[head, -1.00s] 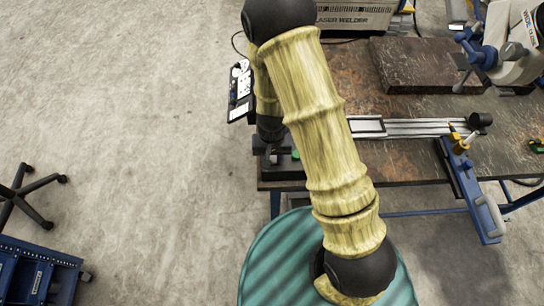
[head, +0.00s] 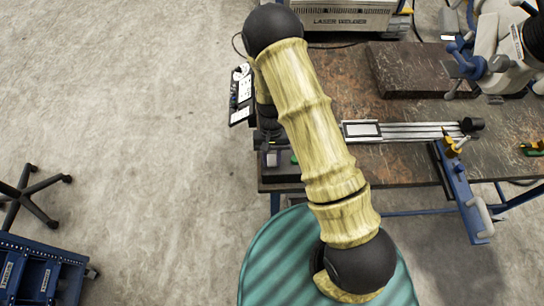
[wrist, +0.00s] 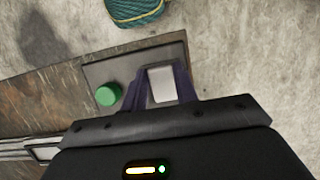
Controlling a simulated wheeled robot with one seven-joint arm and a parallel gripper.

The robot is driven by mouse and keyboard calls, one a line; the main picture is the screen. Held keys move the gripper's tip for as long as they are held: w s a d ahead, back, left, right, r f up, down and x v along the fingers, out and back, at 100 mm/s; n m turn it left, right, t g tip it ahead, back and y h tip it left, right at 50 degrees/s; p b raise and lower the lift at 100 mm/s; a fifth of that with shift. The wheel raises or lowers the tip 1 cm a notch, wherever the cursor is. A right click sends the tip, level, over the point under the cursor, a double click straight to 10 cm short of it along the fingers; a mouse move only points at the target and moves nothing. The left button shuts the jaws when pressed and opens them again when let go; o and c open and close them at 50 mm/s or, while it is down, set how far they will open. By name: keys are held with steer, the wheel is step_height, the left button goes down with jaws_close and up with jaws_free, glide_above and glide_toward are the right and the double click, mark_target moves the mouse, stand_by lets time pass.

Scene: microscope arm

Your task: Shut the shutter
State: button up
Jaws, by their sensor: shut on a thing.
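In the wrist view a pale grey block (wrist: 162,85) stands on a dark flat plate (wrist: 103,72) at the table's edge, and it may be the shutter's handle. My gripper (wrist: 160,82) has its two dark fingers on either side of the block, shut on it. A round green button (wrist: 109,94) sits on the same plate, left of the fingers. In the head view my arm hides most of the gripper, and the green button (head: 294,158) shows beside my arm at the table's left end.
A dark stone slab (head: 410,70), a silver rail (head: 410,131) and a blue clamp-like frame (head: 460,190) are on the table (head: 330,85). A microscope (head: 495,50) stands at the right, a laser welder (head: 345,16) at the back.

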steer(key=shift+w+g, duration=0.1)
steer(key=shift+g, duration=0.3)
steer(key=o, duration=1)
steer(key=b+v, duration=0.3)
steer(key=v, duration=1.4)
steer(key=shift+w+r+b, duration=0.1)
steer(key=shift+r+b, duration=0.15)
steer(key=shift+b, duration=0.15)
